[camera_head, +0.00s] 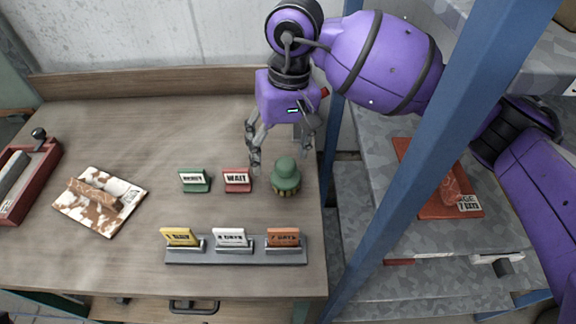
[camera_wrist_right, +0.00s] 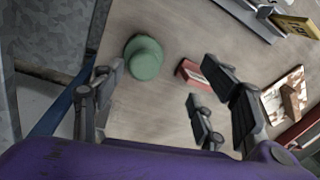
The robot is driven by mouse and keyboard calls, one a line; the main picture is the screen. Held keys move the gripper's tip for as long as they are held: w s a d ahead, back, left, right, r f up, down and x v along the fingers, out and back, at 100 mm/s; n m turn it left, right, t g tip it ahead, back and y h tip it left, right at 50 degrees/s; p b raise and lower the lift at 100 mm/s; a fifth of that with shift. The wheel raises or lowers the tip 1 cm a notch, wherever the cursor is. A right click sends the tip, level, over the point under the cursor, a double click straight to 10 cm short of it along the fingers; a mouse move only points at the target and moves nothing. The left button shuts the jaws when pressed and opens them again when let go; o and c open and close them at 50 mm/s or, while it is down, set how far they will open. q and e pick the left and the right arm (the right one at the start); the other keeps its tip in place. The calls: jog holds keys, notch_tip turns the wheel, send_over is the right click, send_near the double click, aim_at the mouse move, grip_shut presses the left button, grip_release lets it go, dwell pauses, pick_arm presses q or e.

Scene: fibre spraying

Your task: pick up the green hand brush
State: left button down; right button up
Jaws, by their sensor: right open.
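The green hand brush (camera_head: 286,174) stands upright on the wooden table, knob up and bristles down, near the table's right edge. It also shows from above in the right wrist view as a round green shape (camera_wrist_right: 144,57). My right gripper (camera_head: 280,150) is open and empty, pointing down above and just behind the brush. In the right wrist view, my right gripper (camera_wrist_right: 160,88) has its fingers spread, and the brush lies beyond the fingertips, nearer the left finger. I see no contact. My left gripper is not in view.
A red WAIT sign (camera_head: 237,180) and a green sign (camera_head: 194,181) stand left of the brush. A grey rack (camera_head: 209,256) with yellow, white and orange cards lies in front. A blue post (camera_head: 440,150) and metal shelves rise at the right. A stained board (camera_head: 85,218) lies left.

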aim_at(288, 162)
jog(key=shift+w+d+f+n+t+h, duration=0.15)
jog(key=shift+w+d+n+t+h, duration=0.15)
jog(key=shift+d+h, duration=0.25)
jog(key=shift+f, duration=0.35)
jog(key=f, duration=0.4)
jog(key=f+p, duration=0.1)
jog(key=f, duration=0.1)
jog(key=shift+w+d+f, duration=0.1)
jog(key=shift+w+d, duration=0.1)
jog(key=shift+w, duration=0.15)
jog(key=shift+f, duration=0.45)
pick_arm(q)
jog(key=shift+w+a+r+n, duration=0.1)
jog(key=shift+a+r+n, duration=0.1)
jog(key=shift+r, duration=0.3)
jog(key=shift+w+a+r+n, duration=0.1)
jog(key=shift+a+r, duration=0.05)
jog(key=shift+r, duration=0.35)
pick_arm(e)
jog(key=shift+c, duration=0.3)
jog(key=c, duration=1.2)
jog(key=shift+r, duration=0.15)
